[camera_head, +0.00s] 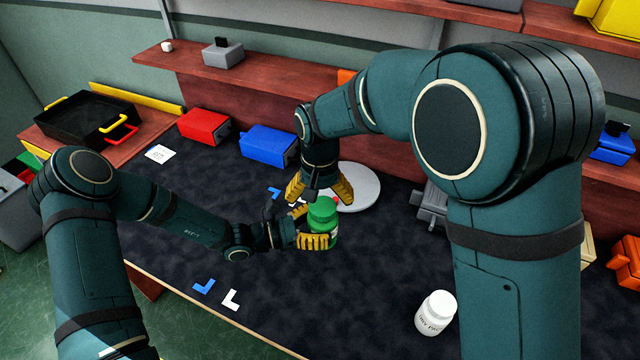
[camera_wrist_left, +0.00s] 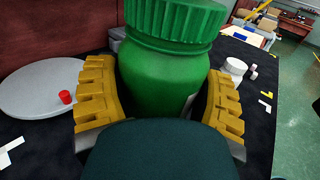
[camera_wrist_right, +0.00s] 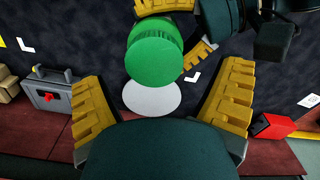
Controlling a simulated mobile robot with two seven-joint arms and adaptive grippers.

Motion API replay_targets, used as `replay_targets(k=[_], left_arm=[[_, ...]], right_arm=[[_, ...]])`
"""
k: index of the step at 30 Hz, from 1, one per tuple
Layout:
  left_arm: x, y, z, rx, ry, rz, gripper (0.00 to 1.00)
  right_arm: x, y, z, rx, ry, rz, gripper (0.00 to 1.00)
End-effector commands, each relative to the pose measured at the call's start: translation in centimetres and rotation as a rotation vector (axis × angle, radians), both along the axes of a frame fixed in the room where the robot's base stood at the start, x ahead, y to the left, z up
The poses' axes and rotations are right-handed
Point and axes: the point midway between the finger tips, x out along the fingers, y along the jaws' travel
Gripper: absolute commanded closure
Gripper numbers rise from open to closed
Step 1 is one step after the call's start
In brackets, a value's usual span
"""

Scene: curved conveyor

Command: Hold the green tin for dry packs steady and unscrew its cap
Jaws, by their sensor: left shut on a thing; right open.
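The green tin (camera_head: 323,222) stands upright on the dark mat, its ribbed green cap on top. My left gripper (camera_head: 316,240) is shut around the tin's body from the side; the left wrist view shows the tin (camera_wrist_left: 165,85) between both yellow fingers, below the cap (camera_wrist_left: 175,22). My right gripper (camera_head: 320,192) is open, pointing down just above and behind the tin in the head view. In the right wrist view the cap (camera_wrist_right: 155,52) appears beyond the open fingers, apart from them.
A pale round disc (camera_head: 362,188) lies behind the tin; a small red piece (camera_wrist_left: 65,97) is on it. A white bottle (camera_head: 436,313) stands at front right. Blue (camera_head: 268,144) and red (camera_head: 204,126) bins stand behind. The mat left of the bottle is mostly clear.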

Motion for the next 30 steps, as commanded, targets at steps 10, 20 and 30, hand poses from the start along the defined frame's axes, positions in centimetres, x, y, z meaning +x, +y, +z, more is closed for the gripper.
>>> replay_targets(k=[10,20,30], left_arm=[[0.0,0.0,0.0,0.0,0.0,0.0,1.0],[0.0,0.0,0.0,0.0,0.0,0.0,1.0],[0.0,-0.1,0.1,-0.002,-0.002,-0.003,1.0]], right_arm=[[0.0,-0.1,-2.7,0.0,0.0,-0.001,0.08],[0.0,0.0,-2.8,0.0,0.0,-0.001,0.38],[0.0,0.1,-2.8,0.003,0.0,0.016,0.84]])
